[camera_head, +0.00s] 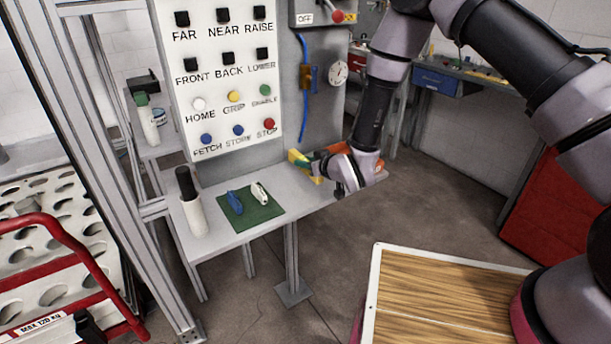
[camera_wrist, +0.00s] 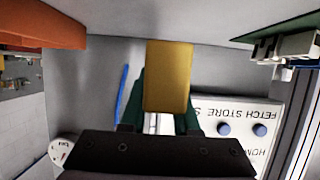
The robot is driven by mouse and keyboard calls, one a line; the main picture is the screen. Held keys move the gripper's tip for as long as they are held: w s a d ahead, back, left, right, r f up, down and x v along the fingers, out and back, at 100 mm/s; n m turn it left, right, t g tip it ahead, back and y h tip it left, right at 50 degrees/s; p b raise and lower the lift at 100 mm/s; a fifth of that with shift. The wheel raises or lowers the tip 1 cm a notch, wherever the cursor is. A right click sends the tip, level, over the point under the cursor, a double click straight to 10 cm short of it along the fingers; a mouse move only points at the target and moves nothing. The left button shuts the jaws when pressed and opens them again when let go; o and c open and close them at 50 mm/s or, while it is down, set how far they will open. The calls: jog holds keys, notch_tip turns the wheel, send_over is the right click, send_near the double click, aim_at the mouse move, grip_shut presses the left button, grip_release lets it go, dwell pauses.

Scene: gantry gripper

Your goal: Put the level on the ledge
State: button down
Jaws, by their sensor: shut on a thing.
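The level, a yellow block (camera_wrist: 168,75), is between the dark green fingers of my gripper (camera_wrist: 167,108) in the wrist view. My gripper (camera_head: 310,164) is shut on it. In the head view they are low over the right part of the grey ledge (camera_head: 262,232), in front of the button panel; small patches of yellow show there. I cannot tell whether the level touches the ledge. My wrist hides part of it.
An orange object (camera_wrist: 42,30) is close beside my gripper. A blue hose (camera_head: 304,90) hangs behind.

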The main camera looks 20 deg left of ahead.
aim_at(305, 183)
jog(key=shift+f, duration=2.15)
jog(key=c, duration=0.6)
grip_release()
jog(key=shift+f, duration=0.15)
jog(key=shift+c, duration=0.2)
